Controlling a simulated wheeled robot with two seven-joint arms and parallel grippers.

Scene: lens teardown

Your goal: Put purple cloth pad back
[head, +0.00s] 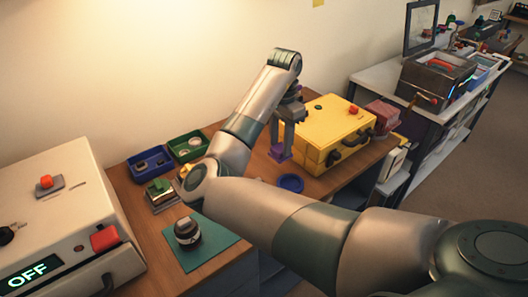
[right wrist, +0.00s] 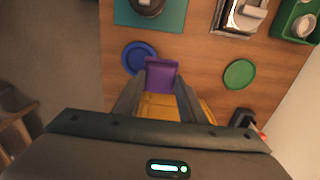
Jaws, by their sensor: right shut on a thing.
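The purple cloth pad (head: 280,153) is in my right gripper (head: 289,122), which is shut on it and points down just left of the yellow case (head: 333,125). In the right wrist view the pad (right wrist: 161,73) lies between the two fingertips (right wrist: 160,82). I cannot tell whether the pad touches the wooden table or hangs just above it. My left gripper is not in view.
A blue disc (head: 290,183) lies close to the pad, and a green disc (right wrist: 239,73) shows in the wrist view. A lens (head: 187,232) stands on a teal mat (head: 215,249). Blue (head: 150,161) and green (head: 188,146) bins stand near the wall. A white machine (head: 68,216) is at left.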

